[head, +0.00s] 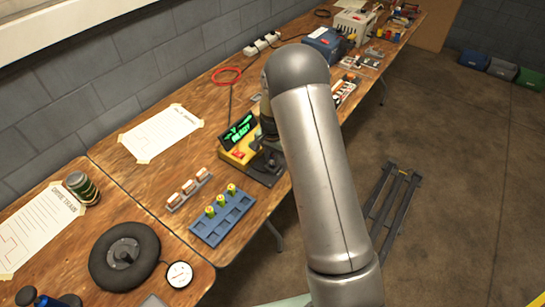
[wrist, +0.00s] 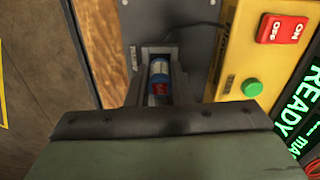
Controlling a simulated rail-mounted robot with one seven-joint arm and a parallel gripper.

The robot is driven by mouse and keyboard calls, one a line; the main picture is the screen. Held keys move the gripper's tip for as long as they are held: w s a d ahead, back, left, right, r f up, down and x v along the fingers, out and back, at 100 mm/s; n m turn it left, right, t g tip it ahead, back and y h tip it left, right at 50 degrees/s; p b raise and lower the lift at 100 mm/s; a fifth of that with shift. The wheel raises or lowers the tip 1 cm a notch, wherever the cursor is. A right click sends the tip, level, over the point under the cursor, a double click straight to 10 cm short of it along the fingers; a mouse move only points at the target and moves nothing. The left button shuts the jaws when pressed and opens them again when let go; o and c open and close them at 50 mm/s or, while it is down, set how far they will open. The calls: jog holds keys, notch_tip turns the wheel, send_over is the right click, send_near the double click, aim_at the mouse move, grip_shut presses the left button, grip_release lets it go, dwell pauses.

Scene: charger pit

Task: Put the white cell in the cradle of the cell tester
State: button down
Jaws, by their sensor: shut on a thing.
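The cell tester is a yellow box (head: 238,152) with a lit green READY screen (head: 236,131). In the wrist view its yellow face (wrist: 240,60) shows a red switch and a green button. Its dark grey cradle base (head: 262,169) lies beside it and shows in the wrist view as a grey plate (wrist: 190,20) with a pale-edged slot. My gripper (wrist: 160,85) is shut on a small cell (wrist: 159,85) showing blue, white and red, over this plate at the slot. I cannot tell whether the cell touches the cradle. In the head view my arm mostly hides the gripper.
A blue tray (head: 232,222) with several yellow-green cells and a small rack (head: 178,206) of white-and-orange cells stand left of the tester. A black wheel (head: 140,275) lies at the near left. A red ring (head: 226,68) lies behind the tester. The bench's front edge is close.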

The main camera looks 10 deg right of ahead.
jog(key=shift+f+b, duration=0.55)
jog(key=shift+f, duration=0.05)
jog(key=c, duration=1.2)
grip_release()
jog(key=shift+r, duration=0.15)
jog(key=shift+r+p, duration=1.8)
jog(key=shift+r, duration=1.6)
